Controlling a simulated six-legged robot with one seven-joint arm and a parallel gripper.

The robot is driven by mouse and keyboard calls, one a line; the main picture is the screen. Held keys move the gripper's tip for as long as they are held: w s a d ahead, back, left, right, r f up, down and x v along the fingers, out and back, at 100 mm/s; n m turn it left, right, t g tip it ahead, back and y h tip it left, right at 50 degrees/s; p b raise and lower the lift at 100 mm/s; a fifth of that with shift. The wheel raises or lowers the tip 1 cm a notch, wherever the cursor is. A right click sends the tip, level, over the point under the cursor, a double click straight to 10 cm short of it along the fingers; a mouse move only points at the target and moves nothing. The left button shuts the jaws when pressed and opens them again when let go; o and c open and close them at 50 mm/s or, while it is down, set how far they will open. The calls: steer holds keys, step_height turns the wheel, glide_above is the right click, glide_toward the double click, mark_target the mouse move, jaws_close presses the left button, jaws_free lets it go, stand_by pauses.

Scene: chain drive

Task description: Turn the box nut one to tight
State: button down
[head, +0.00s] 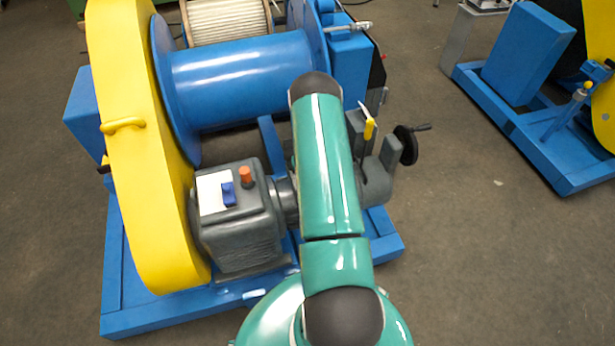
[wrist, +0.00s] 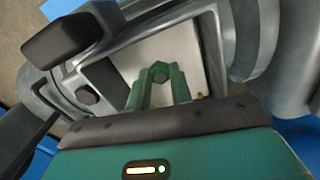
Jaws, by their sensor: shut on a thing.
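The box nut (wrist: 159,74) is a small dark hexagonal shape in the wrist view, against the pale inside of an open grey metal box (wrist: 207,35). The two green fingers of my gripper (wrist: 159,80) close around it from both sides. In the head view my green arm covers the gripper and the nut, so neither shows there. How far the nut is turned cannot be seen.
A dark round bolt head (wrist: 86,95) sits left of the fingers, under a black block (wrist: 75,37). In the head view, a black handwheel (head: 407,145) and yellow lever (head: 369,128) stand right of my arm. A grey motor (head: 240,225) stands left.

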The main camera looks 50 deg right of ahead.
steer(key=m, duration=0.4)
steer(key=shift+m, duration=0.4)
steer(key=m, duration=1)
steer(key=shift+m, duration=0.4)
steer(key=shift+r+m, duration=0.1)
steer(key=shift+m, duration=2.2)
steer(key=c, duration=1.2)
jaws_free()
steer(key=shift+c, duration=0.2)
